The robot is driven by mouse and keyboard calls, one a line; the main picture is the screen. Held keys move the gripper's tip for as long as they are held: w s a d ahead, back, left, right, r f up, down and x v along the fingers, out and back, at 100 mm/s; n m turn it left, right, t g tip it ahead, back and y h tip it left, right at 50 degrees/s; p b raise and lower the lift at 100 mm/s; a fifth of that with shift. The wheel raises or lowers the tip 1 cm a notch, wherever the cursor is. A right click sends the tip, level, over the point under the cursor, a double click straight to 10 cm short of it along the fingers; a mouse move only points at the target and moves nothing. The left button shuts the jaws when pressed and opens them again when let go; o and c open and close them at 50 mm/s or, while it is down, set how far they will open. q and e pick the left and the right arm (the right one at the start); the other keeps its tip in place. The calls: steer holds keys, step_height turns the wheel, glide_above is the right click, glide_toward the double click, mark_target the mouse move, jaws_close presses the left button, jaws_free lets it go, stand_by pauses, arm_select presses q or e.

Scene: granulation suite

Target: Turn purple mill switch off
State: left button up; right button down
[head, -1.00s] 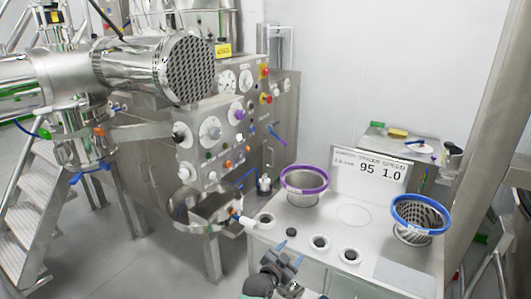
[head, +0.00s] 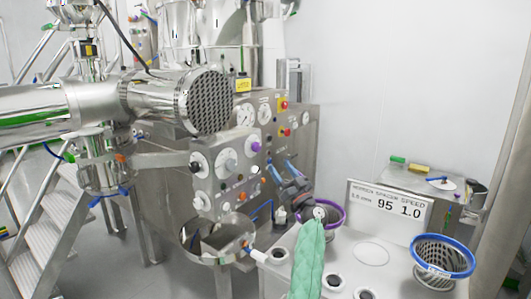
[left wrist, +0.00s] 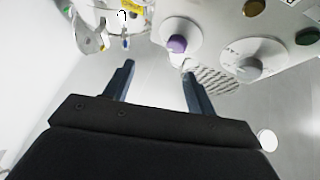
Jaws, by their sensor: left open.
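The purple mill switch (head: 256,147) is a purple knob on a white round plate, on the right part of the steel control panel. It also shows in the left wrist view as a purple knob (left wrist: 177,44) at upper middle, beyond the fingertips. My left gripper (head: 280,169) is raised in front of the panel, below and to the right of the knob in the head view. Its two blue-grey fingers point at the panel. In the left wrist view my left gripper (left wrist: 158,72) is open, with nothing between its fingers and no contact with the knob. My right gripper is in no view.
Other knobs sit close by, including a grey one (head: 227,162) on a white plate. A purple-rimmed basket (head: 335,216) stands partly behind my arm, and a blue-rimmed basket (head: 444,255) is at right on the bench. A round steel vessel (head: 219,238) is below the panel.

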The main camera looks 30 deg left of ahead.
mark_target(259, 149)
arm_select(q)
steer(key=a+r+n+g+p, duration=0.1)
steer(key=a+g, duration=0.1)
steer(key=a+r+n+g, duration=0.1)
steer(key=a+r+g, duration=0.1)
steer(key=a, duration=0.1)
steer(key=a+r+n+g+h+p, duration=0.1)
steer(key=a+r+g, duration=0.1)
steer(key=g, duration=0.1)
steer(key=shift+w+a+n+p, duration=0.25)
steer(key=shift+w+n+p, duration=0.05)
steer(key=shift+w+n, duration=0.1)
steer(key=shift+a+r, duration=0.1)
steer(key=shift+a, duration=0.55)
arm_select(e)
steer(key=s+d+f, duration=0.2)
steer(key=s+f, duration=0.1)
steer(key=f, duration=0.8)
arm_select(q)
steer(key=c, duration=1)
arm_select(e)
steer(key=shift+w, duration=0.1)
